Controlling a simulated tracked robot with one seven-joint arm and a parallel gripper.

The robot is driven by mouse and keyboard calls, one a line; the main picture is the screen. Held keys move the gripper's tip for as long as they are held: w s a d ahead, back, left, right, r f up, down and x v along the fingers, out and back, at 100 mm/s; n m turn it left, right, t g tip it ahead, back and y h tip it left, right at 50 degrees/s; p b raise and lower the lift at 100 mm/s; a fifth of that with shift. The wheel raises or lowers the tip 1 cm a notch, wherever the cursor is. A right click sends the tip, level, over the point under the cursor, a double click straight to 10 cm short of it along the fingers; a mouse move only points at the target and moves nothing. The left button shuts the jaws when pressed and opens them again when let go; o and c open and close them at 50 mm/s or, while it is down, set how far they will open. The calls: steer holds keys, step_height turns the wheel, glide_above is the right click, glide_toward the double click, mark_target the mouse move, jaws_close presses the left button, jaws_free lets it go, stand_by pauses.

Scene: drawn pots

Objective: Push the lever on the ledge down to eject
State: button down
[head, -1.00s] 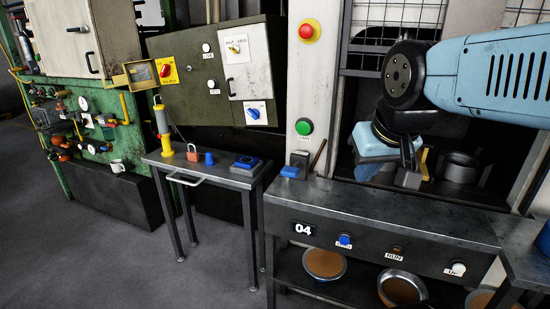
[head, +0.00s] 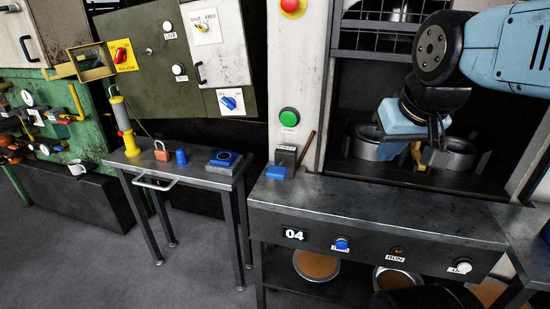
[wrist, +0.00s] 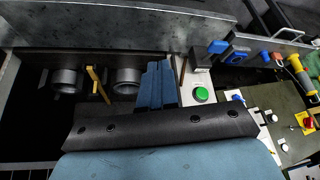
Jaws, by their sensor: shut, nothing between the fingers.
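The lever is a blue paddle (head: 276,172) low on a small dark labelled block (head: 285,155), at the left end of the grey ledge (head: 370,205). The paddle looks raised or level; its exact tilt is too small to tell. It also shows in the wrist view (wrist: 217,47), right of the fingers. My gripper (head: 433,150) is shut and empty in front of the dark opening, well right of the lever and apart from it. Its blue fingers show together in the wrist view (wrist: 158,84).
A wooden stick (head: 306,148) leans just right of the block, with a green button (head: 289,118) above. Metal pots (head: 375,142) stand behind my gripper, near a yellow piece (wrist: 97,84). A side table (head: 190,172) stands left of the ledge. The ledge top is clear.

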steer(key=w+a+r+n+g, duration=0.1)
steer(key=w+a+n, duration=0.15)
steer(key=w, duration=0.25)
steer(key=n+g, duration=0.5)
steer(key=n, duration=0.7)
glide_above(278, 170)
steer(key=shift+m, duration=0.25)
step_height(278, 170, down, 6)
steer(key=shift+a+r, duration=0.15)
steer(key=shift+r, duration=0.05)
steer(key=shift+f, duration=0.1)
step_height(278, 170, down, 14)
steer(key=shift+r, duration=0.1)
